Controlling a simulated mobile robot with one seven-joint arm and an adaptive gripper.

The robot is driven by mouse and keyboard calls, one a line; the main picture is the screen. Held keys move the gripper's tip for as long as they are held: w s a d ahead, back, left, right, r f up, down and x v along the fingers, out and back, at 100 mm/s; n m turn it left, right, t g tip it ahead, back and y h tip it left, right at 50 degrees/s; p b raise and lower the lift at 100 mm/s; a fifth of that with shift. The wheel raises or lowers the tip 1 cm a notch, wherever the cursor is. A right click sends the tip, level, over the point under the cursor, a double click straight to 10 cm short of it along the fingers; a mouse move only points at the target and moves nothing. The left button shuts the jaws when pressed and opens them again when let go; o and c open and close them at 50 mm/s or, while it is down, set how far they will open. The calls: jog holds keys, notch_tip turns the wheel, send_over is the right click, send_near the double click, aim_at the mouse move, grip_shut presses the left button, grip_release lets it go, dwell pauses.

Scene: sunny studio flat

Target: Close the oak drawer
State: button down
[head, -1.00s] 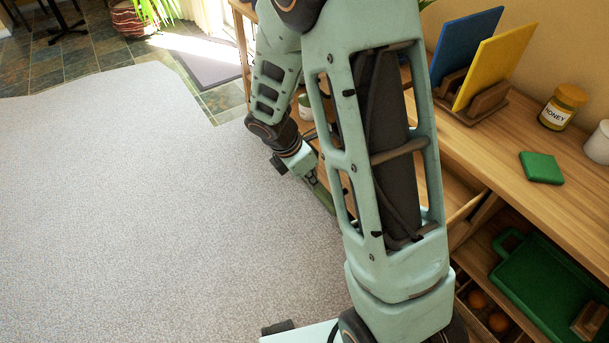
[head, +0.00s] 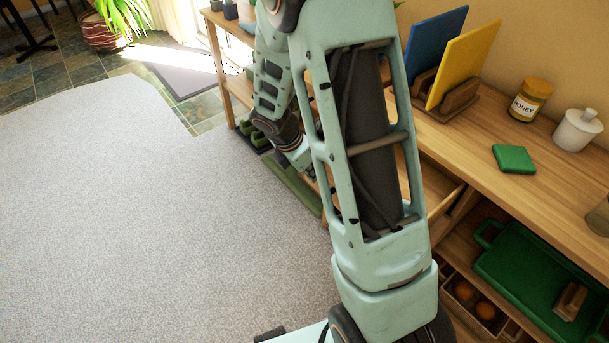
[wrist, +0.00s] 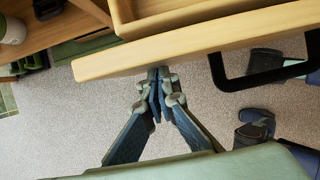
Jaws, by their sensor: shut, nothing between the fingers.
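The oak drawer (wrist: 190,45) stands pulled out, its light wooden front edge crossing the top of the wrist view at a slant. A black loop handle (wrist: 232,84) sticks out of its front, to the right of my gripper. My gripper (wrist: 159,78) is shut and empty, its fingertips at the drawer front, left of the handle. I cannot tell whether they touch it. In the head view, part of the open drawer (head: 442,203) shows right of my arm, under the worktop. My arm hides the rest of the drawer there, and the fingertips are not clear.
The wooden worktop (head: 465,145) carries blue and yellow boards in a rack, a honey jar (head: 530,100), a green square (head: 514,158) and a white lidded pot (head: 577,129). A green tray (head: 535,265) lies on the shelf below. The carpet (head: 150,220) to the left is clear.

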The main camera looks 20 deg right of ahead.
jog(key=w+d+p, duration=0.2)
jog(key=d+p, duration=0.1)
jog(key=d, duration=0.4)
jog(key=w+d+p, duration=0.3)
jog(key=d, duration=0.4)
jog(key=w+d+p, duration=0.2)
jog(key=d+p, duration=0.1)
jog(key=d, duration=0.4)
jog(key=shift+w+d+r, duration=0.1)
jog(key=shift+w, duration=0.2)
jog(key=shift+d, duration=0.15)
jog(key=shift+w+d, duration=0.1)
jog(key=shift+d, duration=0.05)
jog(key=shift+r, duration=0.1)
